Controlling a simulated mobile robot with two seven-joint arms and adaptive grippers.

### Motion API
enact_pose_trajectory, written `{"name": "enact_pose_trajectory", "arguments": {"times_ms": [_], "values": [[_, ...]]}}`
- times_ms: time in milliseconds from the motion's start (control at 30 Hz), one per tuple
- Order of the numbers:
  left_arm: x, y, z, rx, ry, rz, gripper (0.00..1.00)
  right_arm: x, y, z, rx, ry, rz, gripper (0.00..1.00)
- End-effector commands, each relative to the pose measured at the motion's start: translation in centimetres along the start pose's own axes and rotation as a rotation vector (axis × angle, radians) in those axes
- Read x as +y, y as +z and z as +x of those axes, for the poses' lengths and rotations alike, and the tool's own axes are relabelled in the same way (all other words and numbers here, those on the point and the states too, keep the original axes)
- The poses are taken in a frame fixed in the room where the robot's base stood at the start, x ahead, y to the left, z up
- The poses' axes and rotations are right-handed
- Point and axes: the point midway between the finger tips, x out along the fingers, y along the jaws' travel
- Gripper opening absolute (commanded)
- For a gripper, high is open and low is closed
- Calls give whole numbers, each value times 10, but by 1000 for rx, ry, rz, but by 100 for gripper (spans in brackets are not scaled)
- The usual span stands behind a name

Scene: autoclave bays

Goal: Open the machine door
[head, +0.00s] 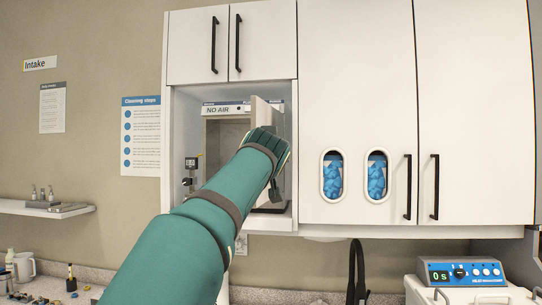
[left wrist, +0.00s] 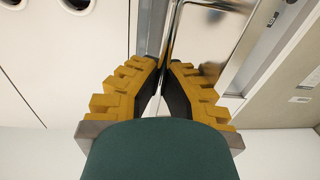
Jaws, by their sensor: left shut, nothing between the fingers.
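The machine (head: 224,108), labelled "NO AIR", sits in the open bay under the small upper cabinet in the head view. Its pale door (head: 265,112) stands swung outward at the right side of the bay, and the beige chamber front shows left of it. My left arm reaches up to this door, and its wrist covers the door's lower part. In the left wrist view my left gripper (left wrist: 164,78) is shut and empty, its yellow-backed fingers close beside a shiny metal edge and panel (left wrist: 212,38). Exact contact is unclear. My right gripper is out of view.
White cabinet doors with black handles (head: 407,187) stand right of the bay. A small valve fitting (head: 191,165) is at the bay's left. A blue-fronted device (head: 462,272) sits lower right, and a wall shelf (head: 45,207) is at left.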

Motion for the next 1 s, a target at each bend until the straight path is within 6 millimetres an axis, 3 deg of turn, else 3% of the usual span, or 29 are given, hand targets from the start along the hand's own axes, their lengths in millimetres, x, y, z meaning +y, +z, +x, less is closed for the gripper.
{"name": "enact_pose_trajectory", "arguments": {"times_ms": [67,100,133,567,1000], "values": [[1,2,0,-5,1,-1,0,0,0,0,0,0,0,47],[1,2,0,-5,1,-1,16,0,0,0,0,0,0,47],[1,2,0,-5,1,-1,19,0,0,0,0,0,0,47],[0,0,-4,-1,0,1,19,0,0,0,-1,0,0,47],[2,0,-48,-2,3,0,19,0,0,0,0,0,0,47]]}}
